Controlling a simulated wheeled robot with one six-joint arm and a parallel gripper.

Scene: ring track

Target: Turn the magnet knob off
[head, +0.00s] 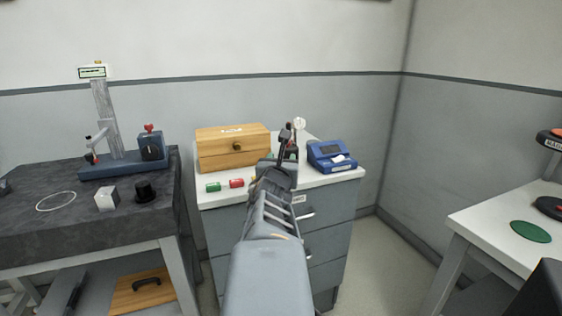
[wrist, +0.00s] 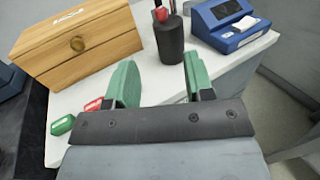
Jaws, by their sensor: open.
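What looks like the magnet knob, a black round dial (head: 151,153) on a dark block with a small red top (head: 149,128), stands at the right end of a blue base (head: 112,170) on the dark bench at left. It is not in the wrist view, and its setting is too small to read. My gripper (head: 288,150) is over the white-topped cabinet, well to the right of the knob. In the wrist view my gripper (wrist: 162,80) is open and empty, with green finger pads apart.
The cabinet top (head: 325,180) holds a wooden box (head: 232,150), a blue device (head: 331,156), a black cup (wrist: 169,42) with tools, and small green (head: 213,187) and red (head: 237,183) pieces. The dark bench (head: 60,225) holds a metal block (head: 107,199) and a black cylinder (head: 145,191).

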